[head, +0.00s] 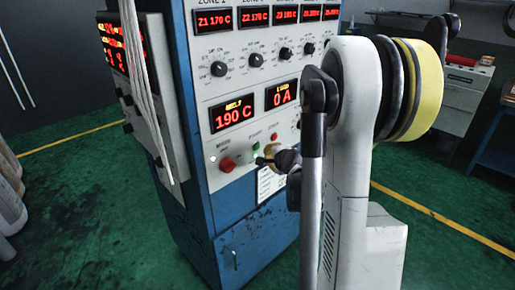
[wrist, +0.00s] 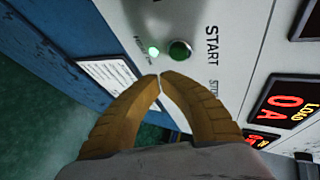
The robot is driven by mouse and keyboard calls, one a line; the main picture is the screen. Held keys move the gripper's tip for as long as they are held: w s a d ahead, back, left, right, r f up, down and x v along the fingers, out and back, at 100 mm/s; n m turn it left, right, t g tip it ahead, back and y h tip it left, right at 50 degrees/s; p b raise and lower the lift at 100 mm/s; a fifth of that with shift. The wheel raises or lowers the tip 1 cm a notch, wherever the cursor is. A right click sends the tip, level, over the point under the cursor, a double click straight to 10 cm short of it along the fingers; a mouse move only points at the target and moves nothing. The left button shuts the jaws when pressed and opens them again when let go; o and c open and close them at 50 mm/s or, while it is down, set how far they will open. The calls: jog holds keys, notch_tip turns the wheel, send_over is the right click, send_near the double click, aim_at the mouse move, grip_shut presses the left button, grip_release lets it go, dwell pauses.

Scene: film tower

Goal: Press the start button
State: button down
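The start button is a round dark green button (wrist: 180,51) beside the printed word START on the grey panel in the wrist view. A green button also shows in the head view (head: 256,147), just above my gripper (head: 263,160). In the wrist view the two yellow fingers of my gripper (wrist: 160,78) meet at their tips with nothing between them. The tips appear just below the button in that picture, and a small gap shows between them and the button. I cannot tell how far they are from the panel surface.
A large red button (head: 228,164) and a smaller red button (head: 274,137) are nearby on the blue-and-grey cabinet (head: 255,235). A side display box (head: 160,100) with hanging cables stands left. Green floor lies around.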

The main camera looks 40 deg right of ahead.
jog(key=shift+s, duration=1.6)
